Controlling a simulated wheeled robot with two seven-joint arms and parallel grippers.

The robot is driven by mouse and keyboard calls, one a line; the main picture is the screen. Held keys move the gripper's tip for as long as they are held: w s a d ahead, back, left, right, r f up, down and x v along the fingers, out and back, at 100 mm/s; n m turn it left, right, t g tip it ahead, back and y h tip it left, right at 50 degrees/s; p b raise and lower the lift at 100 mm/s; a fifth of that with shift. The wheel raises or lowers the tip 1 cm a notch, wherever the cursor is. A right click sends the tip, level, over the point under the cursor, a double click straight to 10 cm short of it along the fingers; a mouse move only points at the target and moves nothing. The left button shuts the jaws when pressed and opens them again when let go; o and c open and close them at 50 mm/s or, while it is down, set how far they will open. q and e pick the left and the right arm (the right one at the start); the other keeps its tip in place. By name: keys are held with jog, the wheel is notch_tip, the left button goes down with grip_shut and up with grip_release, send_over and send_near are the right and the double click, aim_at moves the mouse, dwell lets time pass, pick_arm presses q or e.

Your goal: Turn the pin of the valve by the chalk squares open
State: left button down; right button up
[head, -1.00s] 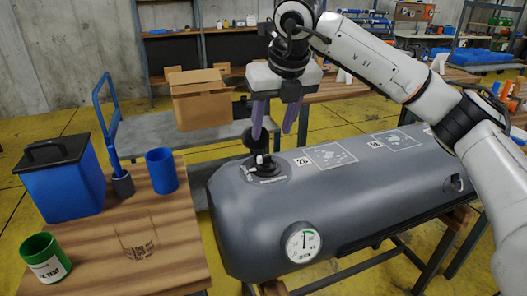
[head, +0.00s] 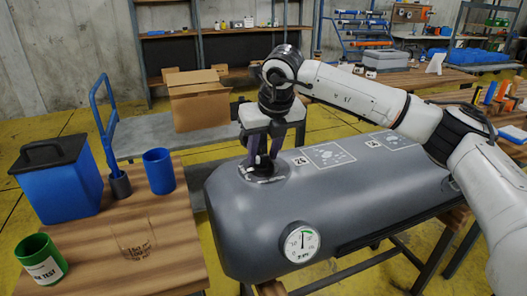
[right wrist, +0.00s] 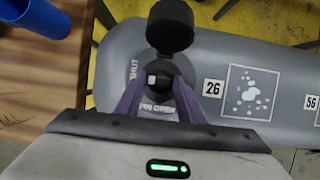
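The grey inflatable tube (head: 350,205) lies along the bench with chalk squares (head: 328,155) on its top; one square (right wrist: 249,93) beside the label 26 shows in the right wrist view. The black valve (right wrist: 158,62) sits left of that square, its round cap (right wrist: 171,26) swung aside. A small pale-topped pin (right wrist: 152,80) shows at its middle, with "SHUT" and "PIN OPEN" lettering around it. My right gripper (head: 262,160) points down over the valve, its purple fingers open on either side of the pin; contact cannot be told. My left gripper is not in view.
A round gauge (head: 300,242) is on the tube's near end. A wooden table (head: 95,245) at the left holds a blue cooler (head: 62,185), a blue cup (head: 159,171) and a green can (head: 42,262). A cardboard box (head: 198,100) stands behind.

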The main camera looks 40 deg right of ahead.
jog(key=c, duration=0.7)
